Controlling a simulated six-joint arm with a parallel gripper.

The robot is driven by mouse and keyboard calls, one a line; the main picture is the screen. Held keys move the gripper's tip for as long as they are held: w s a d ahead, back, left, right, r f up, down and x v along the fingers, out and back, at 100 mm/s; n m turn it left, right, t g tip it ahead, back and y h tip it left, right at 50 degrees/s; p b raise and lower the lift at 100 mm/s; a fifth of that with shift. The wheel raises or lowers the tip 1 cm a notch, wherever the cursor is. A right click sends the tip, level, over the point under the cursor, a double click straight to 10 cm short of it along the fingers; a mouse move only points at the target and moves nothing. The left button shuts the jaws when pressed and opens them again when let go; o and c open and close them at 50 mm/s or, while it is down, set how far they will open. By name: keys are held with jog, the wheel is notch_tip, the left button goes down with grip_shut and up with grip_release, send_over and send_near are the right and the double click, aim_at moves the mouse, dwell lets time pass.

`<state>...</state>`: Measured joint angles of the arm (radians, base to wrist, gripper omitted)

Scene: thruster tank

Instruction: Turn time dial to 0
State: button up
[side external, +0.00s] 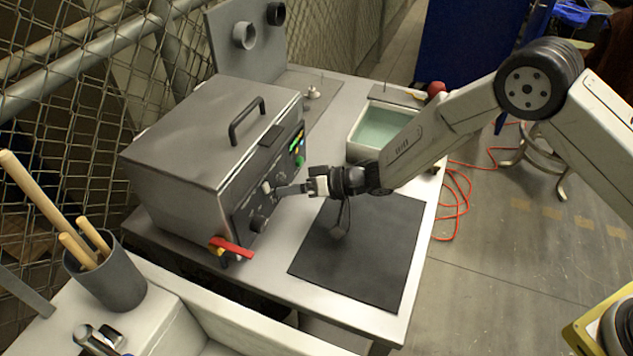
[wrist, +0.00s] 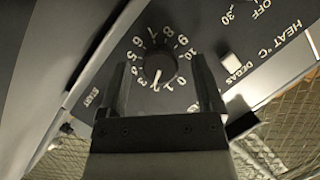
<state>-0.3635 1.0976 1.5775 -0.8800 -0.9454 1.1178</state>
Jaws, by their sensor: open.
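The time dial (wrist: 158,66) is a dark round knob ringed by white numerals, on the dark front panel of the grey tank (side external: 190,150). In the wrist view its white pointer is aimed down and slightly left, near the low numerals; the exact reading is hard to tell. My gripper (wrist: 160,66) is open, with one finger on each side of the dial. Contact with the knob cannot be told. In the side view my gripper (side external: 283,190) reaches the panel from the right, and its fingers partly hide the controls there.
A DEGAS button (wrist: 233,66) and heat scale markings lie right of the dial in the wrist view. A red-handled valve (side external: 232,247) juts out at the tank's lower front. A black mat (side external: 365,255) lies below my arm. A water basin (side external: 384,128) stands behind.

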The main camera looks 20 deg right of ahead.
grip_shut()
dwell(0.4)
jog(key=shift+n+t+h, duration=0.5)
jog(key=shift+n+h, duration=0.2)
jog(key=shift+n, duration=0.3)
grip_release()
jog(key=shift+s+r, duration=0.1)
